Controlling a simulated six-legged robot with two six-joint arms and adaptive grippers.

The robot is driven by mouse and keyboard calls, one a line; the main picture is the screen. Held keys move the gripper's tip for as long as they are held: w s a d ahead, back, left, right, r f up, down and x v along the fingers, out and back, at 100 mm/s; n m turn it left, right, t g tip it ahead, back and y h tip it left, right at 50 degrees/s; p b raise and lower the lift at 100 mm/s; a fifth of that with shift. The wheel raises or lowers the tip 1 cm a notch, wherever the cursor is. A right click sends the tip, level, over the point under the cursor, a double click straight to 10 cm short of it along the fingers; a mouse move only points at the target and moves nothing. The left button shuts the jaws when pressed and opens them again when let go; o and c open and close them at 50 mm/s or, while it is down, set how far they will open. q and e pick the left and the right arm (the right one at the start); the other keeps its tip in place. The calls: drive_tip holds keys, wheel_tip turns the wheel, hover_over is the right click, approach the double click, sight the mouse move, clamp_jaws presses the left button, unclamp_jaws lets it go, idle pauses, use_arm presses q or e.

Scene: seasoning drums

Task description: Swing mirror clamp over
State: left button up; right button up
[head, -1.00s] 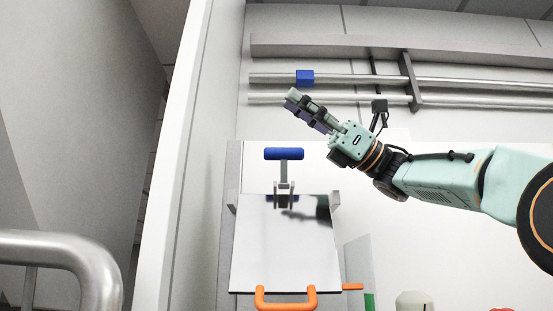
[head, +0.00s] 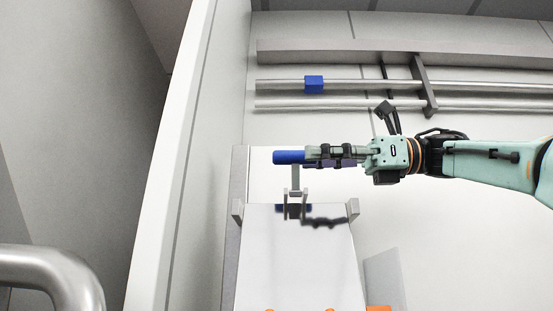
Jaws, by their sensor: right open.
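The mirror clamp stands upright at the top edge of a tilted mirror panel (head: 290,265). It has a blue crossbar handle (head: 287,157) on a grey stem (head: 295,180). My right gripper (head: 312,157) reaches in from the right, level with the handle. Its open fingers overlap the right part of the handle in the picture; whether they touch it I cannot tell. The mirror shows a dark reflection of the gripper. My left gripper is not in view.
Two metal pipes (head: 350,85) with a blue block (head: 314,84) run along the back wall above. Orange parts (head: 379,308) show at the lower edge of the panel. A grey metal rail (head: 50,272) curves in at lower left.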

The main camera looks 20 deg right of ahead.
sight(274, 159)
drive_tip(key=p+x, duration=0.1)
drive_tip(key=x, duration=0.7)
drive_tip(key=shift+s, duration=0.1)
drive_tip(key=shift+d, duration=0.35)
drive_tip(key=shift+d+f, duration=0.1)
drive_tip(key=shift+c, duration=0.4)
drive_tip(key=shift+w+a, duration=0.2)
drive_tip(key=shift+w, duration=0.05)
drive_tip(key=c, duration=0.3)
drive_tip(key=shift+s+a, duration=0.15)
drive_tip(key=shift+a, duration=0.05)
drive_tip(key=c, duration=0.3)
clamp_jaws()
